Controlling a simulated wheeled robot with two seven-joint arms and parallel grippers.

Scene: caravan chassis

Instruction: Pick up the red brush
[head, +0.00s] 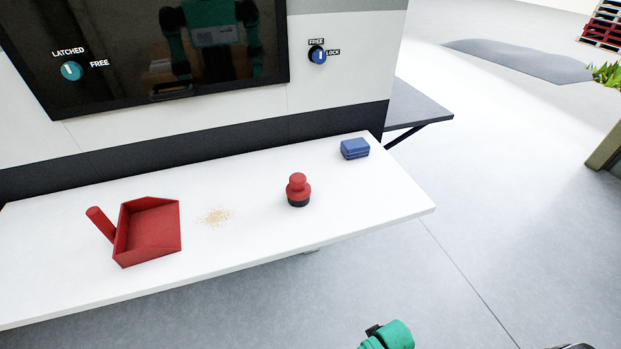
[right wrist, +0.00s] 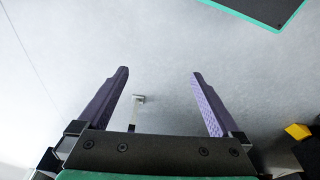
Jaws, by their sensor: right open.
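The red brush (head: 298,190) stands upright on the white shelf (head: 250,235), right of its middle. It has a round red knob on top and a dark band at its base. My right gripper (right wrist: 162,75) shows in the right wrist view with its two purple fingers apart and nothing between them. The grey floor lies beyond the fingers. The brush is not in the right wrist view. In the head view, a green part of my arm shows at the bottom edge, well below and right of the brush. My left gripper is in neither view.
A blue block (head: 355,149) is at the back right corner.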

